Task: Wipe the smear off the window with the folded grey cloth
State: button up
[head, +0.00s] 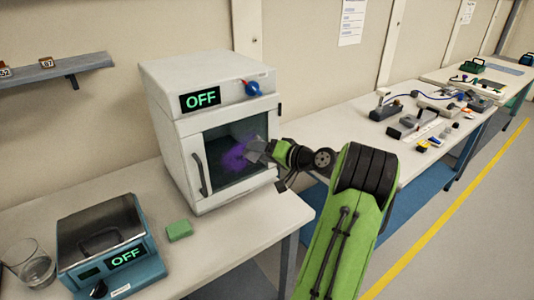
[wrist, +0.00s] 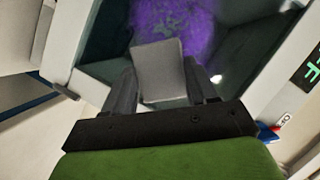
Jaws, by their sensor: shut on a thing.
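A purple smear (head: 234,157) marks the dark window (head: 222,172) in the door of a white cabinet (head: 165,110). The smear (wrist: 180,18) also shows in the wrist view at the top of the window. My gripper (head: 266,150) is in front of the right part of the window. It is shut on the folded grey cloth (wrist: 160,68), which stands out between the two fingers toward the smear. The cloth (head: 255,148) is at the smear's right edge in the head view. I cannot tell whether it touches the glass.
The cabinet has an "OFF" display, a blue knob (head: 252,88) and a door handle (head: 200,174). A green block (head: 179,230), a blue device (head: 108,243) and a glass beaker (head: 30,264) stand on the near bench. A second bench (head: 345,125) at the right holds several tools.

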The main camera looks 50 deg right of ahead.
aim_at(218, 156)
jog(key=shift+w+a+b, duration=0.5)
jog(key=shift+a+b, duration=0.2)
jog(key=shift+a, duration=1)
jog(key=shift+w+a+b, duration=0.55)
jog(key=shift+a+b, duration=0.15)
jog(key=shift+a, duration=1)
jog(key=shift+w+a+b, duration=0.5)
jog(key=shift+a+b, duration=0.2)
jog(key=shift+a, duration=1)
jog(key=shift+r+p, duration=1.1)
jog(key=shift+r, duration=0.15)
jog(key=s+d+p, duration=0.3)
jog(key=d+p, duration=0.2)
jog(key=d, duration=0.6)
jog(key=shift+s+d+f, duration=0.15)
jog(key=shift+s+d, duration=0.1)
jog(key=shift+d, duration=0.15)
jog(key=shift+s, duration=0.1)
jog(key=shift+s+a+b, duration=0.3)
jog(key=shift+s, duration=0.65)
jog(key=shift+s+a+b, duration=0.3)
jog(key=shift+s, duration=0.6)
jog(key=shift+s+a+b, duration=0.3)
jog(key=shift+s, duration=0.65)
